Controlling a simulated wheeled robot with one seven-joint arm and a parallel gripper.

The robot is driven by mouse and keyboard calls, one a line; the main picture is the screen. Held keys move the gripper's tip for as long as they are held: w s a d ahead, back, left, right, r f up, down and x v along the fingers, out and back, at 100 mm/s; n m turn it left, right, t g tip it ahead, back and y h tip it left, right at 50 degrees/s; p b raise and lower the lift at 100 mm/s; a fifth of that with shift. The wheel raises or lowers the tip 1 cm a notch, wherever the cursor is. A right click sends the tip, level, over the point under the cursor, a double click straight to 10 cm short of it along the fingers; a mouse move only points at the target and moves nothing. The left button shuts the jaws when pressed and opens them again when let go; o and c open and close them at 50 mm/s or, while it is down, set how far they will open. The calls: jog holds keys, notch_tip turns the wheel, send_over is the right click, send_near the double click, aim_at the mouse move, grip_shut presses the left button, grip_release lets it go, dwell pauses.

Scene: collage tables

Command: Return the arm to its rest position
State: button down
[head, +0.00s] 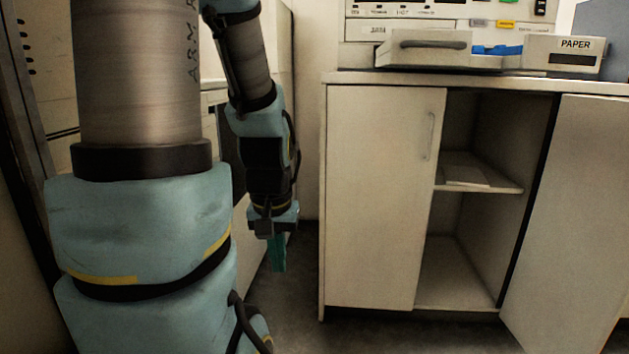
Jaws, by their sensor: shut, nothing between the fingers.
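My arm fills the left part of the head view, its thick lower links close to the camera. The far links hang down behind them. My gripper (278,253) points down at the end of the arm, with teal-green fingers shut and nothing seen between them. It hangs above the dark floor, to the left of the white cabinet (380,200) and apart from it.
The cabinet's right door (575,220) stands open, showing shelves with a flat pale item (466,175). Its left door is shut. On top are a pulled-out drawer (425,48) and a box labelled PAPER (562,55). Bare floor (297,285) shows below my gripper.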

notch_tip(320, 180, up, 27)
jog(key=p, duration=2.5)
jog(key=shift+f, duration=0.15)
